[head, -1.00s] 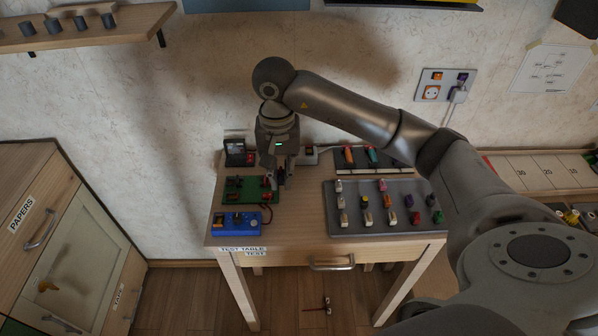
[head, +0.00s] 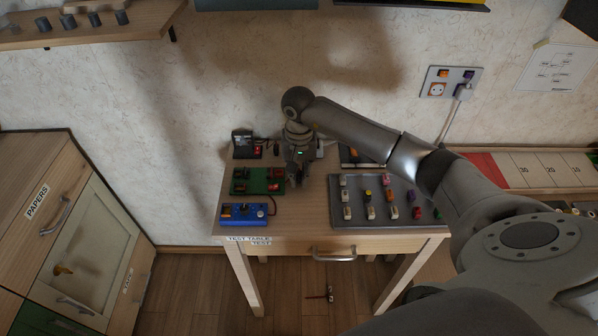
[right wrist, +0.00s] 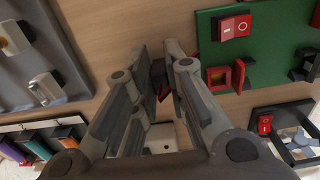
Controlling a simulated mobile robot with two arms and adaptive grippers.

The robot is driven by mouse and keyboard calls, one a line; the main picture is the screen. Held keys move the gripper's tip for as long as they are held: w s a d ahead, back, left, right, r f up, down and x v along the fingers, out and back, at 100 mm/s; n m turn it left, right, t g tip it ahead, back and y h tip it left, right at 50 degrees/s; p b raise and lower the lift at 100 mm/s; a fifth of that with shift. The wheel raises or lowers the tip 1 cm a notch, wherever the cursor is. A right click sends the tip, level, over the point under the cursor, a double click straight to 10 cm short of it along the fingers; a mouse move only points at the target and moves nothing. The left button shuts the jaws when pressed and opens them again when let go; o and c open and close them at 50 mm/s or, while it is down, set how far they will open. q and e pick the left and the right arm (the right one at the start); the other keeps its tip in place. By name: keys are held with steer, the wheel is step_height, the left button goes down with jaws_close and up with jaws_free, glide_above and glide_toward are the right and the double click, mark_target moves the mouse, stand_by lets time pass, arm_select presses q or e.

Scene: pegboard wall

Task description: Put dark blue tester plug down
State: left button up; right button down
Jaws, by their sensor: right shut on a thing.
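My right gripper (head: 298,182) is over the test table, in the gap between the green board (head: 236,187) and the grey tray (head: 348,222). In the right wrist view its fingers (right wrist: 165,65) are closed around a small dark piece with some red beside it, mostly hidden; I take it for the dark blue tester plug (right wrist: 158,75). I cannot tell whether it touches the wood. The blue tester box (head: 238,219) sits at the table's front left, with a thin lead running from its right side toward the gripper. My left gripper is not in view.
The grey tray holds several small coloured pieces. The green board carries red switches and also shows in the right wrist view (right wrist: 262,70). A black box (head: 243,146) stands at the back left. Bare wood (head: 303,220) lies between tester and tray.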

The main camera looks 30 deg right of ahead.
steer(key=c, duration=1.9)
jaws_free()
steer(key=shift+f, duration=0.2)
steer(key=o, duration=0.4)
steer(key=shift+o, duration=0.2)
steer(key=shift+r, duration=0.15)
